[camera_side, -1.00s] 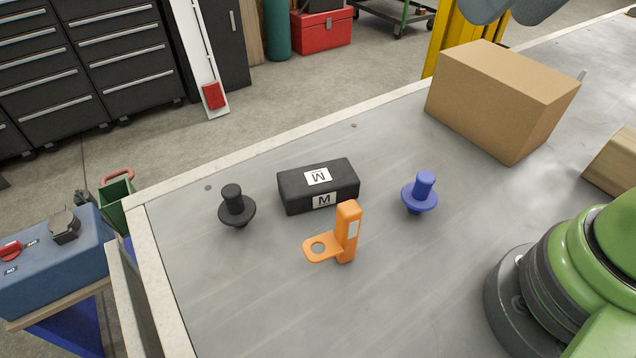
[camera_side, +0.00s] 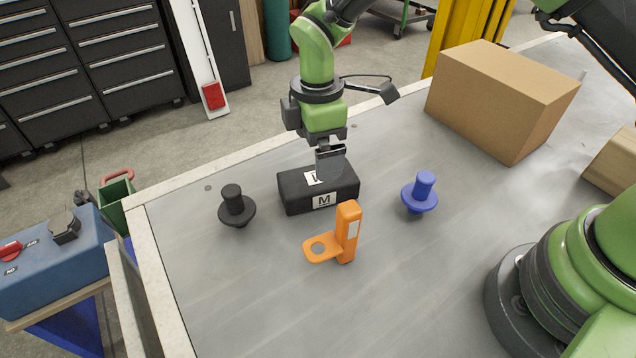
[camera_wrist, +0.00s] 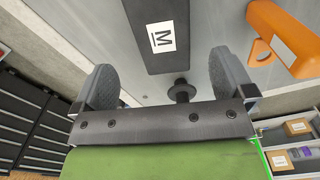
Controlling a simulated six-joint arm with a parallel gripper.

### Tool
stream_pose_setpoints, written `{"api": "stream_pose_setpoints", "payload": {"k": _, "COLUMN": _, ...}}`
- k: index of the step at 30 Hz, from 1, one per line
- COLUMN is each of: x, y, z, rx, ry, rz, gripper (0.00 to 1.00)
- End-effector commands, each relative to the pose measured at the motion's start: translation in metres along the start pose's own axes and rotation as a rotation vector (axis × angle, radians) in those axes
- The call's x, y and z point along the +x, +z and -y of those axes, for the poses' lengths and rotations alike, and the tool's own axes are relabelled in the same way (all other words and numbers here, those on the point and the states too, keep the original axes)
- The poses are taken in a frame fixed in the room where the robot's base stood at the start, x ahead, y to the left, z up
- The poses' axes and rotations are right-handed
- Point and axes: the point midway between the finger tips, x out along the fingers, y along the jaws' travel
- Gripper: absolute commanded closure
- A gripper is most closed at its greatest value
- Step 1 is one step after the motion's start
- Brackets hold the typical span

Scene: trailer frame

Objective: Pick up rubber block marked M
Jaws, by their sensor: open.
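The black rubber block marked M (camera_side: 292,196) lies flat on the grey bench top, with white M labels on its top and front faces. In the wrist view the block (camera_wrist: 160,62) runs from the top edge down towards the space between the fingers. My gripper (camera_side: 331,165) is over the block's top in the side view and partly hides the top label. In the wrist view my gripper (camera_wrist: 165,82) has its two fingers wide apart, with nothing held. Whether the fingertips touch the block cannot be told.
An orange bracket (camera_side: 347,230) stands close in front of the block. A black knob (camera_side: 236,207) is to its left and a blue knob (camera_side: 420,194) to its right. A cardboard box (camera_side: 500,100) stands at the back right. The front bench area is clear.

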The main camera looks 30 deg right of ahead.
Motion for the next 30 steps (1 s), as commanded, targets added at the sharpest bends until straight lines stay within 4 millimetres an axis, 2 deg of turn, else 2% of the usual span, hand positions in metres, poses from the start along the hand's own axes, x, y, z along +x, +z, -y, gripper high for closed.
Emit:
{"api": "stream_pose_setpoints", "payload": {"k": 3, "x": 0.020, "y": 0.001, "z": 0.001, "rx": 0.002, "ry": -0.004, "rz": 0.002, "gripper": 0.00}}
{"api": "stream_pose_setpoints", "payload": {"k": 11, "x": 0.043, "y": 0.000, "z": 0.002, "rx": 0.003, "ry": -0.002, "rz": 0.001, "gripper": 0.00}}
{"api": "stream_pose_setpoints", "payload": {"k": 18, "x": 0.079, "y": 0.000, "z": 0.003, "rx": 0.005, "ry": -0.002, "rz": 0.001, "gripper": 0.00}}
{"api": "stream_pose_setpoints", "payload": {"k": 27, "x": 0.085, "y": 0.000, "z": 0.003, "rx": 0.005, "ry": 0.001, "rz": -0.002, "gripper": 0.00}}
{"api": "stream_pose_setpoints", "payload": {"k": 28, "x": 0.085, "y": 0.000, "z": 0.003, "rx": 0.005, "ry": 0.000, "rz": -0.002, "gripper": 0.02}}
{"api": "stream_pose_setpoints", "payload": {"k": 30, "x": 0.085, "y": 0.000, "z": 0.003, "rx": 0.005, "ry": 0.000, "rz": -0.001, "gripper": 0.18}}
